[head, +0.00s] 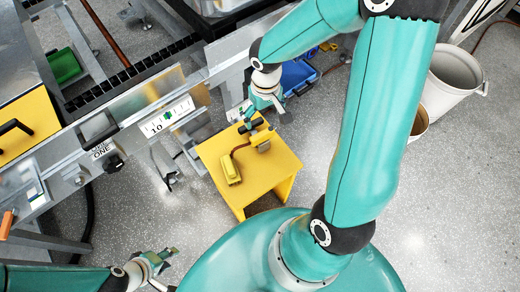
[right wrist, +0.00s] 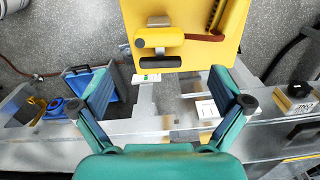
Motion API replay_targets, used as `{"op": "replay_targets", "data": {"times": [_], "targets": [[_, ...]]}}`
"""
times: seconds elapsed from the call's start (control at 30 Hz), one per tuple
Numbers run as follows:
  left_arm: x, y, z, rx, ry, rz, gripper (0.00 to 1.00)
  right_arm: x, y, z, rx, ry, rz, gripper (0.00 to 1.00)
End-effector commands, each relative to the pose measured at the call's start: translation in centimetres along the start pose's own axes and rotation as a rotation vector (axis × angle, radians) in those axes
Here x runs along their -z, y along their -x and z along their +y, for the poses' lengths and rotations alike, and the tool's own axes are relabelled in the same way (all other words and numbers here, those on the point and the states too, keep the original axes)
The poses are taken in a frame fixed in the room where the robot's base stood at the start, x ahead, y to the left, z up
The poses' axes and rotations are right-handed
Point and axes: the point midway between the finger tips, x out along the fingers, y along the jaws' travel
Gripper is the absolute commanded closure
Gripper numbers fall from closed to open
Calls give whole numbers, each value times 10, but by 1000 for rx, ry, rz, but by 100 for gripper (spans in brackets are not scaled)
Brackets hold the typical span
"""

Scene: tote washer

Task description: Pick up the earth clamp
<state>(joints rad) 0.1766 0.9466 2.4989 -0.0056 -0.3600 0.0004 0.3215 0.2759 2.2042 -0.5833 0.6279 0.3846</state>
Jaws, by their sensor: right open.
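The earth clamp (head: 262,141) lies on top of a yellow stand (head: 285,165), joined by a brown cable to a small yellow block (head: 230,169). In the right wrist view the clamp (right wrist: 160,38) shows a yellow body, with a black bar on the side facing my gripper. My right gripper (head: 261,108) is open and empty, just beyond the clamp. In the right wrist view its fingers (right wrist: 158,87) are spread wide, with the clamp ahead of the gap and not between them. My left gripper (head: 168,268) looks open and empty at the lower left, away from the stand.
A metal machine frame with a rail (head: 125,118) runs along the left of the stand. A blue crate (head: 299,75) lies on the floor behind it. A white bin (head: 455,78) stands at the right. Bare floor is between the stand and my left gripper.

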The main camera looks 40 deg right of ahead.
Motion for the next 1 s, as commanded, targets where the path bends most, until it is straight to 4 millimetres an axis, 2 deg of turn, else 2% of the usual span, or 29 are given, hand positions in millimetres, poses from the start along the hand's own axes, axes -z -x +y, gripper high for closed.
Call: {"op": "replay_targets", "data": {"times": [0.5,0.83,1.0], "targets": [[0,-26,-9,0,0,0,60,-1,-98,1,-3,2,-5,0],[0,-30,-11,0,0,0,60,1,-120,1,-2,2,-5,0],[0,-33,-12,0,0,0,60,7,-145,2,-1,3,-6,0]]}}
